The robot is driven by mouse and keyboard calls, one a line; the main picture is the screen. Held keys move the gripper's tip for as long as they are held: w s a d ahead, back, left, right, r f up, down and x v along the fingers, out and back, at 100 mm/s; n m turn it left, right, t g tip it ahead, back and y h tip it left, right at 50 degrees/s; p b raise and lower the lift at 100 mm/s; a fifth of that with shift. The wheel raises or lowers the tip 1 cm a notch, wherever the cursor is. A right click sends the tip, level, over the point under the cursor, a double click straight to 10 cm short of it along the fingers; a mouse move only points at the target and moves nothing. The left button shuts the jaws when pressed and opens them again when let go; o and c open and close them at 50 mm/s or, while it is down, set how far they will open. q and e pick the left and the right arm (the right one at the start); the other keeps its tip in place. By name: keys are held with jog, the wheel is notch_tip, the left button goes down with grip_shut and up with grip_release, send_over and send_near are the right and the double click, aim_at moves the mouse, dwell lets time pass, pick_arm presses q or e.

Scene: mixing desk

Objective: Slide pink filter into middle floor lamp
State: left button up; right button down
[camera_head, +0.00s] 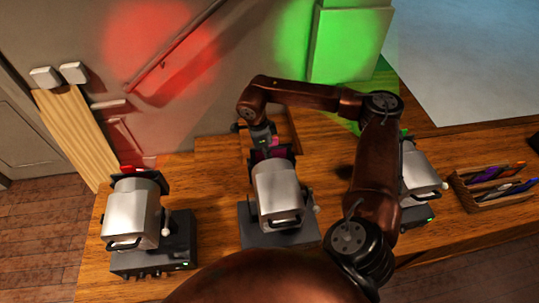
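The middle floor lamp (277,192) is a silver housing on a dark base, with black flaps at its far end. My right arm reaches over from the right, and its gripper (263,143) points down at that far end. The gripper appears shut on the pink filter (259,156), of which only a small magenta patch shows at the flaps. How deep the filter sits in the lamp is hidden by the housing and flaps. My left gripper is not in view.
A left lamp (132,215) throws red light on the wall. A right lamp (419,172), partly behind my arm, stands near the green light. A wooden rack (490,203) with several coloured filters is at the far right. Bare desk lies between the left and middle lamps.

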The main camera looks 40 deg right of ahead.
jog(key=shift+s+a+f, duration=0.25)
jog(key=shift+s+f, duration=0.15)
jog(key=shift+f, duration=0.25)
jog(key=c, duration=2.2)
grip_release()
jog(key=shift+o, duration=0.8)
jog(key=shift+r, duration=0.15)
jog(key=r, duration=0.1)
jog(key=w+r, duration=0.1)
jog(key=r, duration=0.1)
jog(key=shift+w+r, duration=0.25)
jog(key=shift+r, duration=0.05)
jog(key=r, duration=0.2)
jog(key=a+r, duration=0.1)
jog(key=r, duration=0.5)
jog(key=shift+w+a+r, duration=0.1)
jog(key=shift+w+a, duration=0.1)
jog(key=shift+w+d+r, duration=0.1)
jog(key=shift+r, duration=0.1)
jog(key=shift+s+a+r, duration=0.25)
jog(key=shift+r, duration=0.15)
jog(key=shift+w+d+f, duration=0.15)
jog(key=shift+d, duration=0.05)
